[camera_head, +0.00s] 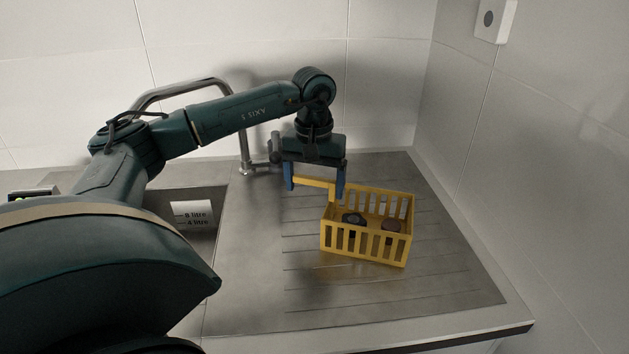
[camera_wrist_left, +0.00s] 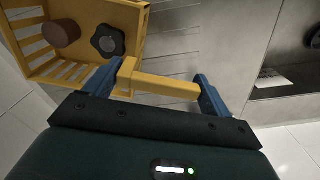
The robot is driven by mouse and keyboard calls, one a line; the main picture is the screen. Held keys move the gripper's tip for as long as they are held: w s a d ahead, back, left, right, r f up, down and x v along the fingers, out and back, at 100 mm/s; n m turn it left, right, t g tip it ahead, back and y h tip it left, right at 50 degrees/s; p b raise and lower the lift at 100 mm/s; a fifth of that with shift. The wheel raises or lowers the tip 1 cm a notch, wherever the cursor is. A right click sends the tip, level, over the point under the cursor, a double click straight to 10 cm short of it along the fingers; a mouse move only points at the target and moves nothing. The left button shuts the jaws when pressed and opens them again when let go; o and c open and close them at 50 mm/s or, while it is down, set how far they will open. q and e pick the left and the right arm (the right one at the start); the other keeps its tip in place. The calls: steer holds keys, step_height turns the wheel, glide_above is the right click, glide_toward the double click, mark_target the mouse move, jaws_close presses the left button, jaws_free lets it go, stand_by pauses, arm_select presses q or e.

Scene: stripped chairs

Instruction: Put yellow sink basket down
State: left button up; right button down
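The yellow sink basket (camera_head: 366,244) has slatted sides and is level, over the ribbed drainboard. I cannot tell whether its base touches the steel. Its yellow handle bar (camera_wrist_left: 165,86) sticks out to the left in the head view. My left gripper (camera_head: 315,182) points down at the handle. Its two blue fingers (camera_wrist_left: 158,88) are wide apart, with the bar spanning between them and seeming to meet both. A black lobed knob (camera_wrist_left: 108,40) and a brown round piece (camera_wrist_left: 61,33) lie in the basket. My right gripper is in neither view.
The steel drainboard (camera_head: 440,270) is bare around the basket. A sink basin with a white litre label (camera_head: 193,214) lies to the left, under my arm. A curved tap (camera_head: 243,140) stands behind it. Tiled walls close off the back and right.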

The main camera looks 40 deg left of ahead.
arm_select(q)
steer(key=o, duration=0.3)
steer(key=shift+r, duration=0.1)
step_height(320, 180, up, 12)
steer(key=shift+r+p, duration=0.1)
steer(key=shift+p, duration=0.2)
stand_by(0.4)
